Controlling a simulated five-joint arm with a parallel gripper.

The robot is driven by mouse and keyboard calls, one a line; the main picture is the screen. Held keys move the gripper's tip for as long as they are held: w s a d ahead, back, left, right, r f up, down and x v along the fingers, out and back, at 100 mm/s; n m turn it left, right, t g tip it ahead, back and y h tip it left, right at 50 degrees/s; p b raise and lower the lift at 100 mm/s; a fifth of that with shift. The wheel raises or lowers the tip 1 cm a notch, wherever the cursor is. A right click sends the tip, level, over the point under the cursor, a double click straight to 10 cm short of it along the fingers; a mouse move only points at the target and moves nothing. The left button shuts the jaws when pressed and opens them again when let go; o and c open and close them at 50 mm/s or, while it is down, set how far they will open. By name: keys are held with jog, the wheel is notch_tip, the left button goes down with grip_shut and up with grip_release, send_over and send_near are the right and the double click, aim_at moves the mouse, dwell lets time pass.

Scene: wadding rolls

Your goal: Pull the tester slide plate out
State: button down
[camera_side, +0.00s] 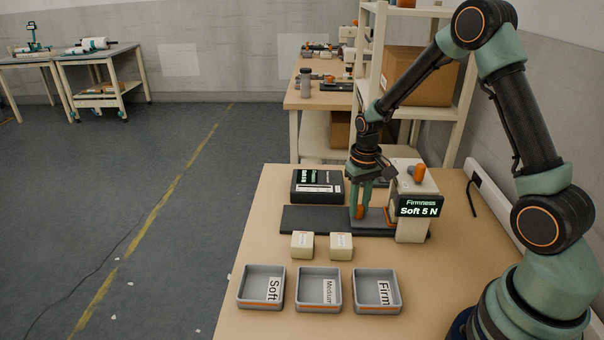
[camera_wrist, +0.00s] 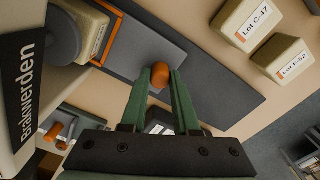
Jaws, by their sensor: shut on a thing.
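The tester (camera_side: 410,228) is a cream column with an orange knob on top and a display reading "Firmness Soft 5 N". A dark base (camera_side: 305,219) runs left from it. In the wrist view the grey slide plate (camera_wrist: 140,53) lies along the dark base (camera_wrist: 228,92), reaching out from under the tester head. A cream block (camera_wrist: 82,28) with a label sits by an orange edge at its tester end. My gripper (camera_side: 361,208) points down and is shut on the plate's orange knob (camera_wrist: 160,74), between its green fingers.
Two cream blocks (camera_side: 302,245) (camera_side: 341,246), labelled as lots, stand in front of the base. Three grey trays, Soft (camera_side: 262,270), Medium (camera_side: 319,273) and Firm (camera_side: 377,274), line the front. A black boxed device (camera_side: 317,178) stands behind. The base's left part is clear.

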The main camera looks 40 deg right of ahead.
dwell(0.4)
jog(key=w+a, duration=0.9)
jog(key=shift+w+a, duration=0.3)
jog(key=shift+w, duration=0.1)
jog(key=c, duration=0.7)
grip_release()
jog(key=shift+o, duration=0.2)
notch_tip(320, 180, up, 12)
